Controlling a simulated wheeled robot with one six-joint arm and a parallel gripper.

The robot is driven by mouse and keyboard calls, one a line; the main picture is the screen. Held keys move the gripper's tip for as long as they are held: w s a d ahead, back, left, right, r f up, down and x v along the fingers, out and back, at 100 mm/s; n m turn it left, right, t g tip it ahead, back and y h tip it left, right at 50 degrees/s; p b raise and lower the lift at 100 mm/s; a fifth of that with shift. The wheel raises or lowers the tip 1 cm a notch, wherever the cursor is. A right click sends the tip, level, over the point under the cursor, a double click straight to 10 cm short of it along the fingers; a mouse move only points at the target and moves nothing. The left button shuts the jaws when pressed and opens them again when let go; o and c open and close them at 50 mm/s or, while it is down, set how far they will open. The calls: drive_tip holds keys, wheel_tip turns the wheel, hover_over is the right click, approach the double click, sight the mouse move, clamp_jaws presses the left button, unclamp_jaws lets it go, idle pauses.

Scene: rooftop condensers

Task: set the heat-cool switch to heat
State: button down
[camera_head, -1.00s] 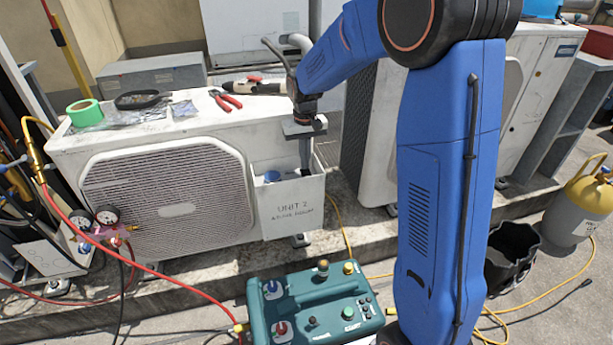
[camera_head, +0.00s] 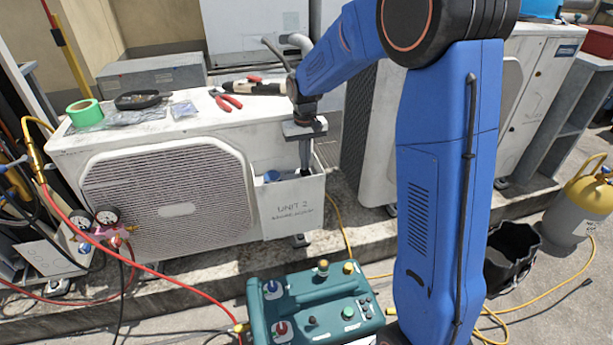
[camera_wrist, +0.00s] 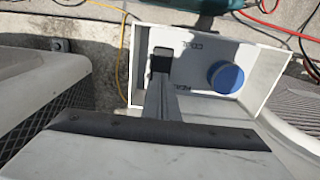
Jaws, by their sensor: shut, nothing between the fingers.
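The open-topped white control box (camera_head: 294,212), marked UNIT 2, is on the right end of the front condenser. My gripper (camera_head: 305,168) reaches down into it with its fingers shut and empty. In the wrist view, my gripper (camera_wrist: 161,60) is over the box floor, left of the printed words COOL (camera_wrist: 204,48) and HEAT (camera_wrist: 184,88), which appear upside down. A round blue knob (camera_wrist: 226,77) is to the right of the fingers, apart from them. The heat-cool switch cannot be made out; the fingers cover the area beside the words. Contact with it cannot be told.
The box walls (camera_wrist: 137,65) stand close around my fingers. Red pliers (camera_head: 226,99), green tape (camera_head: 84,112) and other items lie on the condenser top (camera_head: 130,140). A teal machine (camera_head: 315,300) stands on the ground in front. Hoses and gauges are at left.

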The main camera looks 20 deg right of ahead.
drive_tip(key=shift+f, duration=0.5)
idle(0.4)
drive_tip(key=shift+r, duration=3.5)
drive_tip(key=s+d+r+t, duration=0.15)
drive_tip(key=s+r, duration=0.25)
drive_tip(key=s, duration=0.5)
drive_tip(key=s+d+r+t, duration=0.1)
drive_tip(key=s+d+r, duration=0.3)
drive_tip(key=s, duration=0.5)
drive_tip(key=s+d+f+t, duration=0.1)
drive_tip(key=s+t, duration=0.1)
drive_tip(key=s, duration=1.8)
drive_tip(key=shift+d+f, duration=0.25)
